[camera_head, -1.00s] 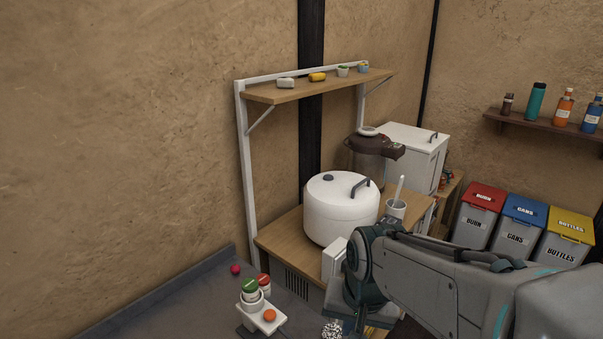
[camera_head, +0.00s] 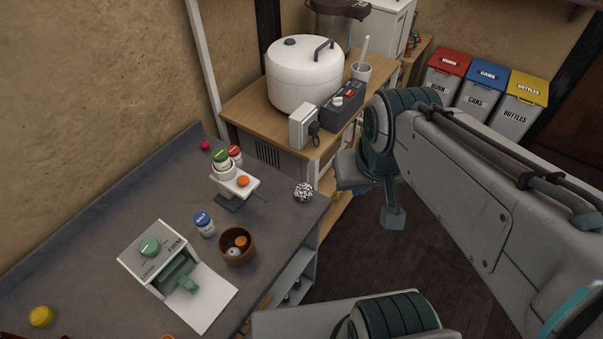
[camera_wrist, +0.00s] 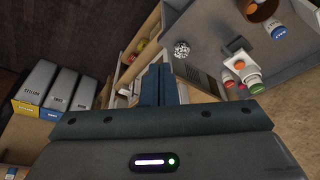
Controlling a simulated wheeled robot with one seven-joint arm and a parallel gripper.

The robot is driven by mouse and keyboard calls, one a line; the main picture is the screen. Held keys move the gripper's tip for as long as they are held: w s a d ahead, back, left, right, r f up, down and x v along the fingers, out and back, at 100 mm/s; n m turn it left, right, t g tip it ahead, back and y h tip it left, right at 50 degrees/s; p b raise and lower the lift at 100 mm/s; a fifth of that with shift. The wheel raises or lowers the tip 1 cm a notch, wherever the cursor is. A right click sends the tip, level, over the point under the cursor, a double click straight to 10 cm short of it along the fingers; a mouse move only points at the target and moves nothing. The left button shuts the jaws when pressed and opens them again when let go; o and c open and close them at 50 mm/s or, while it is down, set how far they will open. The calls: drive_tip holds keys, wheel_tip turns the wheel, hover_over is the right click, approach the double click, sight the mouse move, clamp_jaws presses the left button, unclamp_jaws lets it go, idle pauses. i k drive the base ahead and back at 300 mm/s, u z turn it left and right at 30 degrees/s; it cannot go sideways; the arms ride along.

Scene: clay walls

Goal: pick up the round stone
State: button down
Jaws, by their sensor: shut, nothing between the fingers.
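A brown bowl (camera_head: 226,259) stands on the grey counter and holds a small greyish round thing (camera_head: 233,251), which may be the round stone, and an orange thing (camera_head: 241,242). The bowl is cut off at the top edge of the wrist view (camera_wrist: 262,12). My gripper (camera_head: 393,219) hangs over the floor, to the right of the counter and apart from everything on it. In the wrist view its fingers (camera_wrist: 158,72) are together with nothing between them.
A silvery crumpled ball (camera_head: 303,192) lies near the counter's right edge. A salt jar (camera_head: 204,224), a white stand with jars (camera_head: 236,184) and a box with a green knob (camera_head: 150,247) are near the bowl. A wooden cabinet with a white pot (camera_head: 304,80) stands behind.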

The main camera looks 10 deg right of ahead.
sight(303, 191)
drive_tip(key=z, duration=1.55)
drive_tip(key=i, duration=0.7)
drive_tip(key=u, duration=2.55)
